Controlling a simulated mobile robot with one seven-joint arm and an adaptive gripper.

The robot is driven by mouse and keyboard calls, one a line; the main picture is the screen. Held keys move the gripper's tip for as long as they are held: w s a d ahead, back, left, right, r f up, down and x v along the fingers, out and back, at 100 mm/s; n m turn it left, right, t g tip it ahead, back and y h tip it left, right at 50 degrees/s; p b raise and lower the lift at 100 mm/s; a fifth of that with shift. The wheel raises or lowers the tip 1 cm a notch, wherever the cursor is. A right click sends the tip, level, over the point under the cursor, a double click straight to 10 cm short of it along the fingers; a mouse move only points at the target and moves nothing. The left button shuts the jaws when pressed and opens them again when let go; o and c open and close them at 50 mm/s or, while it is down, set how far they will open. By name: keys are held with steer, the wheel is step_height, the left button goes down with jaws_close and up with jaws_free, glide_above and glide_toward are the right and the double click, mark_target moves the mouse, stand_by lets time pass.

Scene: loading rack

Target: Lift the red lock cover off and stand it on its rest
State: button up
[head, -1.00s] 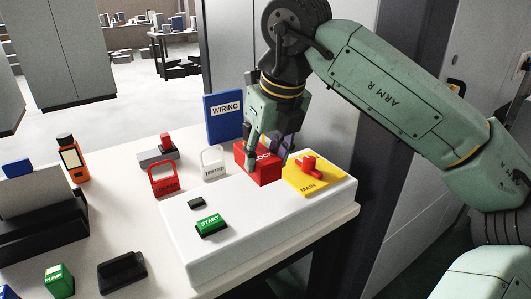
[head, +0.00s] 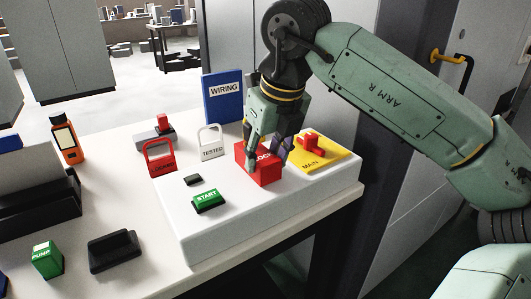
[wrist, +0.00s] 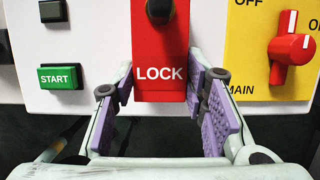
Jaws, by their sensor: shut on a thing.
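The red lock cover (head: 252,171) is a red box lettered LOCK, over the white panel (head: 225,238) between the START button and the yellow MAIN plate. It also shows at the top middle of the wrist view (wrist: 160,45). My gripper (head: 269,152) is shut on the cover. In the wrist view the purple-padded fingers (wrist: 163,95) stand on either side of it. The fingers hide part of the cover in the head view. I cannot tell how much gap lies under it, nor which thing is its rest.
A green START button (head: 208,199) and a yellow MAIN plate with a red switch (head: 309,147) flank the cover. Behind stand a red tag (head: 161,158), a white TESTED tag (head: 211,143) and a blue WIRING binder (head: 222,98).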

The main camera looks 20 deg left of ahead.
steer(key=o, duration=1.4)
